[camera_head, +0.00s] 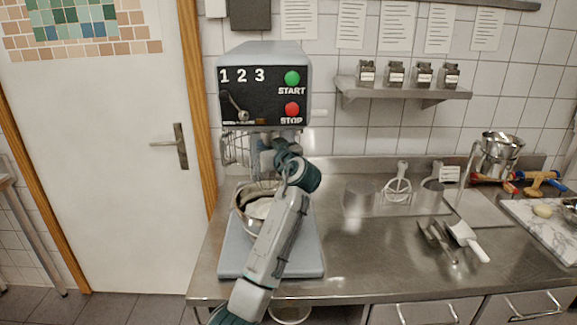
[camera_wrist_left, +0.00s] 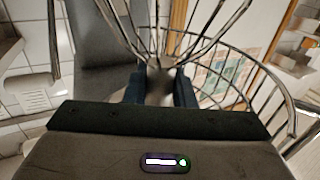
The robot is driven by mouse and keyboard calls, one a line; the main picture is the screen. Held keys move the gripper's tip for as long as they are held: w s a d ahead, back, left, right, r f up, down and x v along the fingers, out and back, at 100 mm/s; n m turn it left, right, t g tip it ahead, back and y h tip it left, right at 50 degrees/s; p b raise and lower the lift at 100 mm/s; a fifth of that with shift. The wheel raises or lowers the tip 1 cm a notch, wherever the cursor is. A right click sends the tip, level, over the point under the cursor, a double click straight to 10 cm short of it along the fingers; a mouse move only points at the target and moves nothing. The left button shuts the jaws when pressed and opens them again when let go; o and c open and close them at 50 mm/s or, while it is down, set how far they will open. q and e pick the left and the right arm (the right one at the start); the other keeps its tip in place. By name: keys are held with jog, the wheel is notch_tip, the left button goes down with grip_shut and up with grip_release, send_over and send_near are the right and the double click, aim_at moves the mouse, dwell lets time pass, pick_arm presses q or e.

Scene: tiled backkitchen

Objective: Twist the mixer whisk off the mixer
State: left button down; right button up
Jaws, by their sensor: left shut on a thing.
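The mixer (camera_head: 300,62) stands at the left of the steel counter, with a black front panel, a green START button and a red STOP button. My left gripper (camera_head: 280,150) is under the mixer head, inside its wire guard (camera_head: 235,150). In the left wrist view my left gripper (camera_wrist_left: 160,92) is shut on the metal hub of the mixer whisk (camera_wrist_left: 160,75), whose wires spread out beyond the fingers. In the head view my arm and gripper hide most of the whisk. The steel mixing bowl (camera_head: 243,222) sits below, partly behind my forearm. My right gripper is in neither view.
Mixer attachments (camera_head: 397,188) stand on the counter at the back. A scraper and a white-handled tool (camera_head: 468,240) lie at the right, near a marble board (camera_head: 550,225). A shelf with jars (camera_head: 405,92) hangs above. The counter's front middle (camera_head: 365,265) is clear.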

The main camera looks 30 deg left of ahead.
pick_arm(q)
jog(key=shift+t, duration=0.3)
jog(key=shift+m+t+h, duration=0.6)
jog(key=shift+m+t, duration=0.2)
dwell(0.3)
